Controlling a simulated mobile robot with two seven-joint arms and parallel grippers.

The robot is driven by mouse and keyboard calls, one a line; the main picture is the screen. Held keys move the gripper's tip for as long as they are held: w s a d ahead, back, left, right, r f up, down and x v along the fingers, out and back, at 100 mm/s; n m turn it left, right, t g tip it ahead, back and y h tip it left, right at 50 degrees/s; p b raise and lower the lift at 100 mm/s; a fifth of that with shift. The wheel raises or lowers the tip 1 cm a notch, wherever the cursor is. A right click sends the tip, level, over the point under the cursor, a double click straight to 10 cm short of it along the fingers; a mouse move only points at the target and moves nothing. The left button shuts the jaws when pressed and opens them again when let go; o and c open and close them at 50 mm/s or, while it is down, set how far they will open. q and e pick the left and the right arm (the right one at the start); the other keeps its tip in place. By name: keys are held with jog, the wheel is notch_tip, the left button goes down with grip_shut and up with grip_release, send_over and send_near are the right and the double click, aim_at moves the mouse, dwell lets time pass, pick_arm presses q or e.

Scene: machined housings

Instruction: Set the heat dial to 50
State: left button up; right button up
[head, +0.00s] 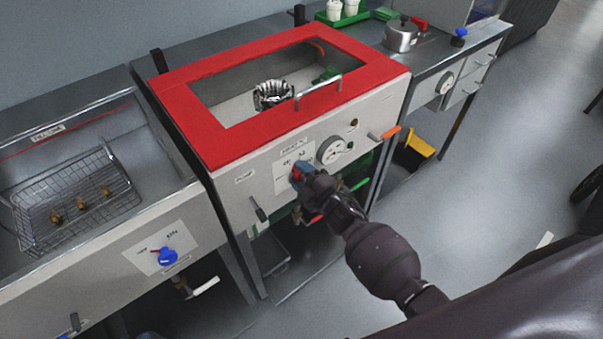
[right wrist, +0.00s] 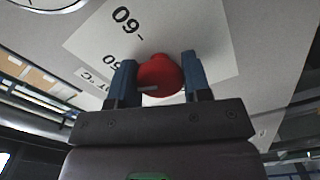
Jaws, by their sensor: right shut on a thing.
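The heat dial is a red knob (right wrist: 160,75) on a white scale plate, seen close in the right wrist view. My right gripper (right wrist: 160,82) is shut on it, with one blue finger on each side. The printed 60 (right wrist: 127,19) and 50 (right wrist: 110,61) appear tilted and upside down beside the knob. A pale pointer mark on the knob points left in this view; I cannot tell its exact reading. In the head view my right gripper (head: 299,178) covers most of the dial on the front panel (head: 231,190) of the red-topped bath. My left gripper is not in view.
A round gauge (head: 331,150) and an orange-tipped lever (head: 384,133) sit right of the dial. A grey lever (head: 258,210) is to its left. A sink with a wire basket (head: 60,212) and a blue knob (head: 168,256) stand further left.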

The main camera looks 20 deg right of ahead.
jog(key=shift+m, duration=0.8)
jog(key=o, duration=0.9)
jog(key=shift+s, duration=0.1)
jog(key=p+v, duration=0.1)
jog(key=v, duration=0.9)
jog(key=shift+s+d, duration=0.2)
jog(key=shift+s, duration=0.1)
